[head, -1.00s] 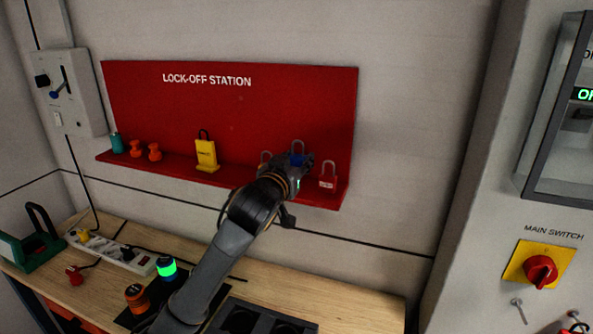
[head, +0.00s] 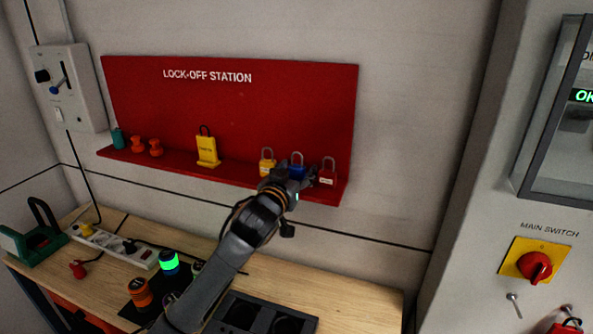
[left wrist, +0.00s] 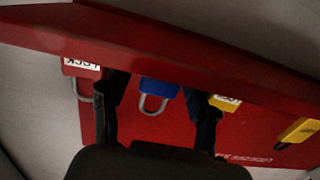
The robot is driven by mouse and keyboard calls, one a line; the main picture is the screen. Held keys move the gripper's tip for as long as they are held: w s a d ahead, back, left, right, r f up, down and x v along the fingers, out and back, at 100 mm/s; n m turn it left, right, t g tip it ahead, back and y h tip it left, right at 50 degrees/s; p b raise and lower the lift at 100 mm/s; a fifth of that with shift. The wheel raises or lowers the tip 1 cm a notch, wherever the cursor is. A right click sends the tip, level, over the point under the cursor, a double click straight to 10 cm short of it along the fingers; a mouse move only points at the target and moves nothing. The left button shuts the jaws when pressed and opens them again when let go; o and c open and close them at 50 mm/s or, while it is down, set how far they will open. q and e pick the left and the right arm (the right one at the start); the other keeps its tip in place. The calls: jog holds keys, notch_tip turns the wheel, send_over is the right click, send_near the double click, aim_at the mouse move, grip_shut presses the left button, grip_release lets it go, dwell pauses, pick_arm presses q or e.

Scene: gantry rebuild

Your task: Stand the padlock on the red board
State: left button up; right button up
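A blue padlock (head: 297,166) stands upright on the ledge of the red board (head: 230,115), between a yellow padlock (head: 267,166) and a red padlock (head: 327,177). My left gripper (head: 291,184) is just in front of and below the blue padlock and partly covers its lower body. In the left wrist view, which is upside down, the open fingers (left wrist: 158,115) are to either side of the blue padlock (left wrist: 157,90), with gaps visible. Nothing is held. My right gripper is not in view.
A taller yellow padlock (head: 207,151), two orange-red pieces (head: 146,147) and a teal item (head: 118,138) stand farther left on the ledge. Below is a wooden bench (head: 350,299) with a power strip (head: 115,247). A main switch (head: 535,265) is at right.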

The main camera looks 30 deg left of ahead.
pick_arm(q)
jog(key=shift+r, duration=0.2)
jog(key=b+v, duration=0.3)
jog(key=v, duration=0.9)
jog(key=shift+f, duration=0.1)
